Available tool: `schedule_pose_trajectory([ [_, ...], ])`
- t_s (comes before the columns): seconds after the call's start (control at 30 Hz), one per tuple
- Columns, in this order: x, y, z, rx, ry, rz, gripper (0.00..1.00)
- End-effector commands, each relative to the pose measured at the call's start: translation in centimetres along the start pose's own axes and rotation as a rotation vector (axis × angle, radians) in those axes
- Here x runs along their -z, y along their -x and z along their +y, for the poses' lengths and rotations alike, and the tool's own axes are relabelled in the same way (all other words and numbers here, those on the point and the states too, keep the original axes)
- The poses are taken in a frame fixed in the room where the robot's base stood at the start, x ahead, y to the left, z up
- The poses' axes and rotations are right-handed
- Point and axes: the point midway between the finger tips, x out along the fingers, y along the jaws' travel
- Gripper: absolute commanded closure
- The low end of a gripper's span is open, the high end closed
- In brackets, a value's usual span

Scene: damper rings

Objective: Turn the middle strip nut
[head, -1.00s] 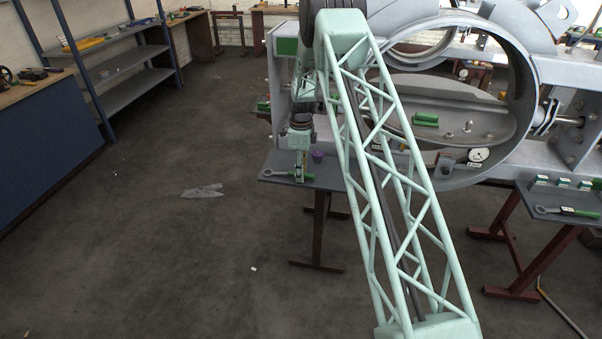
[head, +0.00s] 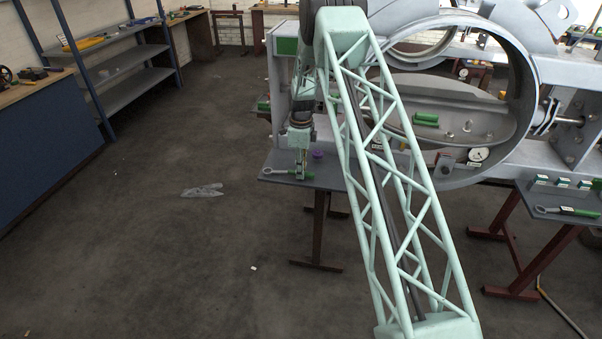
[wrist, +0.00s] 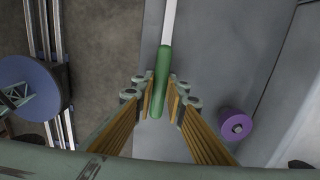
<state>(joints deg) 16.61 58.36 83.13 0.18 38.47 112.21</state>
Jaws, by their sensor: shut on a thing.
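A wrench with a green handle (head: 306,183) and a ring end (head: 267,171) lies on the small grey side table (head: 336,181) below the big ring. My gripper (head: 301,180) points down over this handle. In the wrist view my gripper (wrist: 161,97) has its two padded fingers on either side of the green handle (wrist: 162,68), shut on it; the pale shaft runs up out of the picture. Metal studs or nuts (head: 467,126) show on the inner plate of the big grey ring (head: 530,90), but I cannot tell which is the middle strip nut.
A purple round piece (wrist: 235,124) lies on the table right of the gripper; it also shows in the head view (head: 317,154). A second green-handled wrench (head: 568,211) lies on the right table. Open floor (head: 180,250) is at the left.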

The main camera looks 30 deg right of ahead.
Motion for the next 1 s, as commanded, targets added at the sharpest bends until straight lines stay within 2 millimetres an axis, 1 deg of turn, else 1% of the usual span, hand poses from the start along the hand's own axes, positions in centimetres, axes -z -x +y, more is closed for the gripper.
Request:
schedule_pose_trajectory([
  [0.03, 0.0, 0.4, 0.0, 0.001, 0.000, 0.000, 1.00],
  [1.0, 0.0, 5.0, 0.0, 0.001, 0.000, 0.000, 1.00],
])
